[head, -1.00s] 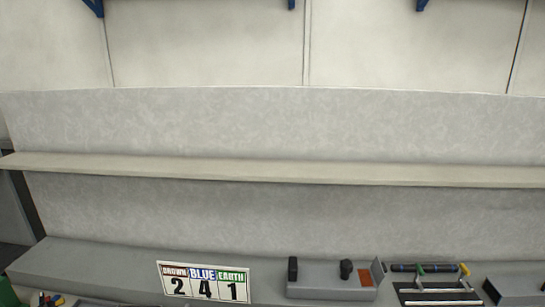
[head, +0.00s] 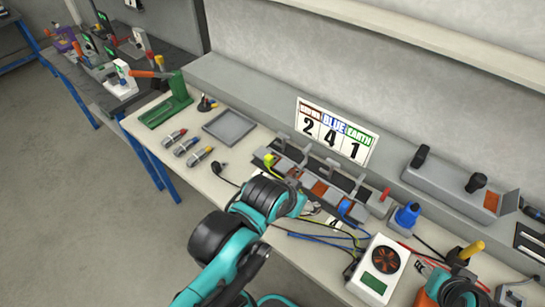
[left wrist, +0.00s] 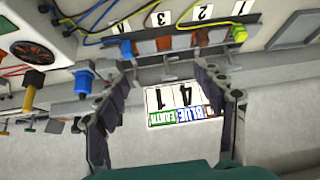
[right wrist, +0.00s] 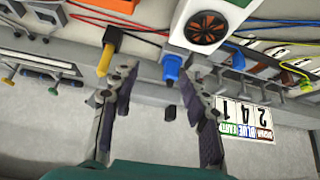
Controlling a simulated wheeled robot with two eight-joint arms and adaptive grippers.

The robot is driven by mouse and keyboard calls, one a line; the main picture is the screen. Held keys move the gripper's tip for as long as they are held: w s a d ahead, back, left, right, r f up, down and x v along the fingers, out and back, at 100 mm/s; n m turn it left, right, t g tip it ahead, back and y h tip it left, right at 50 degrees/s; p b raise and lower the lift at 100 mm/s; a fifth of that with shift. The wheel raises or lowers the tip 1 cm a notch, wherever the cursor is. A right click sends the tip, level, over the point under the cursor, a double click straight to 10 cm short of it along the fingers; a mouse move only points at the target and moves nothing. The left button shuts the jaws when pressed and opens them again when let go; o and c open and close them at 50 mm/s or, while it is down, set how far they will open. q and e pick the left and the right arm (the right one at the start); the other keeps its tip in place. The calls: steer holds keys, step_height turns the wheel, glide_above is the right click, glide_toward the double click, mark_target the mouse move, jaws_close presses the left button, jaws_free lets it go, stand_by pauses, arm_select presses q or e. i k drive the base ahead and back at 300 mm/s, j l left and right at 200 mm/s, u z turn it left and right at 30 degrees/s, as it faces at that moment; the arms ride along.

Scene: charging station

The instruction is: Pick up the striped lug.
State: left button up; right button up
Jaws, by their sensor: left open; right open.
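My right gripper (right wrist: 158,76) is open and empty, farther right near the blue-capped connector (right wrist: 172,68). No lug shows clearly in either wrist view.
A grey tray (head: 229,127) and a green stand (head: 172,100) are near the lugs. A sign reading 2 4 1 (head: 336,132) stands behind a row of clamps with cables. A white fan box (head: 378,270) sits between my arms. Floor is clear at left.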

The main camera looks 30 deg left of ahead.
mark_target(269, 160)
steer(key=z, duration=0.25)
steer(key=j+z, duration=0.3)
steer(key=k+j+z, duration=0.1)
steer(key=j+z, duration=0.2)
steer(key=k+j+z, duration=0.25)
steer(key=j, duration=0.2)
steer(key=k+j, duration=0.1)
steer(key=j, duration=0.25)
steer(key=k+j, duration=0.1)
steer(key=j, duration=0.25)
steer(key=k+j+z, duration=0.1)
steer(key=j, duration=0.25)
steer(key=k+j, duration=0.15)
steer(key=j, duration=0.15)
steer(key=k+j+z, duration=0.1)
steer(key=j, duration=0.25)
